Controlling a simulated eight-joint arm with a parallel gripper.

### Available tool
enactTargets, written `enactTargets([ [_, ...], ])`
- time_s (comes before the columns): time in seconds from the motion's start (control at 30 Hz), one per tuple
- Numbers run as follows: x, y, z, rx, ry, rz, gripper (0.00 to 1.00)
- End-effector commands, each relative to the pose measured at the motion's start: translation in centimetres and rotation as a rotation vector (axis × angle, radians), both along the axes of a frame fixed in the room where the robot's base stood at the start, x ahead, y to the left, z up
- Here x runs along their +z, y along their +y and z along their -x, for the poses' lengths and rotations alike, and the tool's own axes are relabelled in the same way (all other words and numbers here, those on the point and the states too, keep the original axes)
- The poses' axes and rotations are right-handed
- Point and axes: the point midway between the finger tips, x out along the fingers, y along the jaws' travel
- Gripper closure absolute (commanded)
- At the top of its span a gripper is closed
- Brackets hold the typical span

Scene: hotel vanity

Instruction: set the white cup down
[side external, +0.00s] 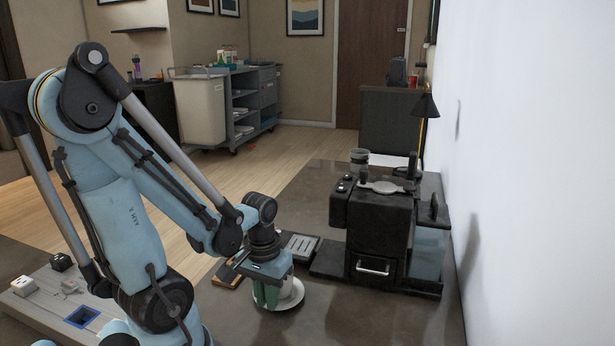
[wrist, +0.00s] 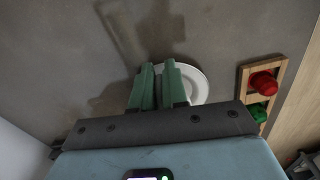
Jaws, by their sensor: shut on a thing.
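My gripper (side external: 266,297) points down over the dark counter in the side view, its green fingers in front of the white cup (side external: 288,277).
A grey slotted tray (side external: 300,245) lies behind the saucer. A wooden holder (wrist: 245,78) with a red piece (wrist: 264,83) and a green piece (wrist: 258,113) is beside the saucer.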

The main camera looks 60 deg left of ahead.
Motion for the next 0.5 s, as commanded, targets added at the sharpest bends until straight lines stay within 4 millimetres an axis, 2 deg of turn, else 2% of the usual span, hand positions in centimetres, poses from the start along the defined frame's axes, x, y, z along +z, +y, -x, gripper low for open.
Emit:
enactTargets([
  [0.4, -0.46, -0.01, 0.02, 0.0, -0.001, -0.001, 1.0],
  [0.43, -0.49, -0.01, 0.03, 0.0, -0.001, -0.001, 0.85],
  [0.5, -0.48, -0.01, 0.02, 0.0, -0.001, -0.001, 0.75],
])
